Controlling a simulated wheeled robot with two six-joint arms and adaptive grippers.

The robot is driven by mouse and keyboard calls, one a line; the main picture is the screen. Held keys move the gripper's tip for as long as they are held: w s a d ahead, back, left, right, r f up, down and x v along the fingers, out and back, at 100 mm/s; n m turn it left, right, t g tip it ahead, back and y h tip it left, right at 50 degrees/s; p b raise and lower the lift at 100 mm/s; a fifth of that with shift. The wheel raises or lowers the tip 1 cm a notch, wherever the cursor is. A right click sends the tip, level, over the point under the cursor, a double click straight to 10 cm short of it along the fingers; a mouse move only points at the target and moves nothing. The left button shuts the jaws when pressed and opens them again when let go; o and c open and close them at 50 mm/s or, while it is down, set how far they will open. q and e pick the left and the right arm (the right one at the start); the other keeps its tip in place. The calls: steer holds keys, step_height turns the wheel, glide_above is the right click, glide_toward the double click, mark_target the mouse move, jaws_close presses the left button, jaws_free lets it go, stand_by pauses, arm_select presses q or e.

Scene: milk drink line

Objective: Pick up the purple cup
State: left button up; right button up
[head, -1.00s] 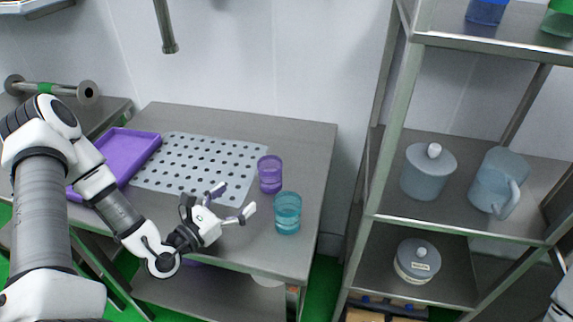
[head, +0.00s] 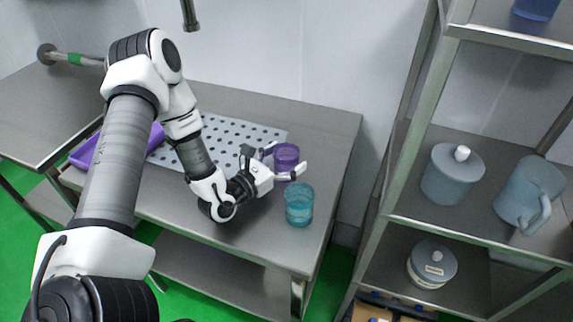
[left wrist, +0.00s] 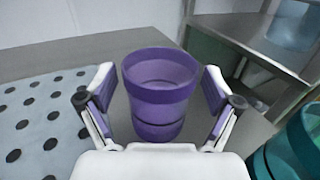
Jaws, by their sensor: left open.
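The purple cup (head: 286,157) stands upright on the steel table in the head view. In the left wrist view the purple cup (left wrist: 159,90) is centred between the two fingers. My left gripper (head: 284,162) is open, with one finger on each side of the cup; it also shows in the left wrist view (left wrist: 158,92). My right gripper is out of view.
A teal cup (head: 299,205) stands close by, nearer the table's front edge. A perforated mat (head: 226,136) and a purple tray (head: 84,156) lie to the left. A metal shelf rack (head: 408,195) with a lidded pot (head: 452,176) and a pitcher (head: 528,196) stands right.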

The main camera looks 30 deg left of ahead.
arm_select(q)
steer(key=c, duration=1.1)
